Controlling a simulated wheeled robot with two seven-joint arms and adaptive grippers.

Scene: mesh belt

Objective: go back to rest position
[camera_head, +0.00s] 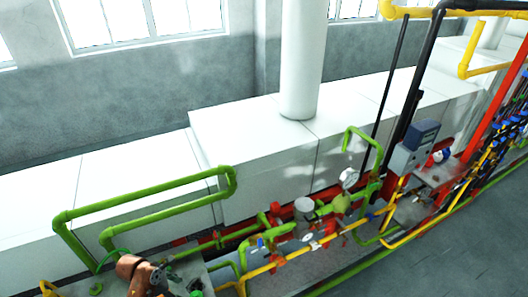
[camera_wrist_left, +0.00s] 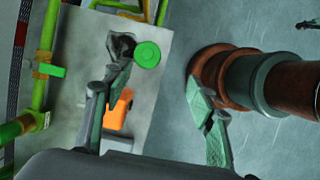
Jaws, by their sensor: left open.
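My left gripper (camera_wrist_left: 160,84) shows in the left wrist view with its two fingers spread wide apart and nothing between them. A grey plate (camera_wrist_left: 165,32) lies beyond the fingers. A round green disc (camera_wrist_left: 147,54) is close beside the left finger's tip, and an orange block (camera_wrist_left: 118,108) is partly hidden by that finger. A brown and grey cylindrical body (camera_wrist_left: 265,82) lies beyond the right finger; I cannot tell whether they touch. In the head view I cannot make out the left gripper clearly. My right gripper is in neither view.
In the head view green pipes (camera_head: 150,200) loop at the lower left. Valves, a gauge (camera_head: 349,178) and yellow pipes (camera_head: 275,263) crowd the middle. A grey box (camera_head: 412,150) and a red pipe (camera_head: 490,100) stand at right. Grey floor (camera_head: 455,250) is clear at lower right.

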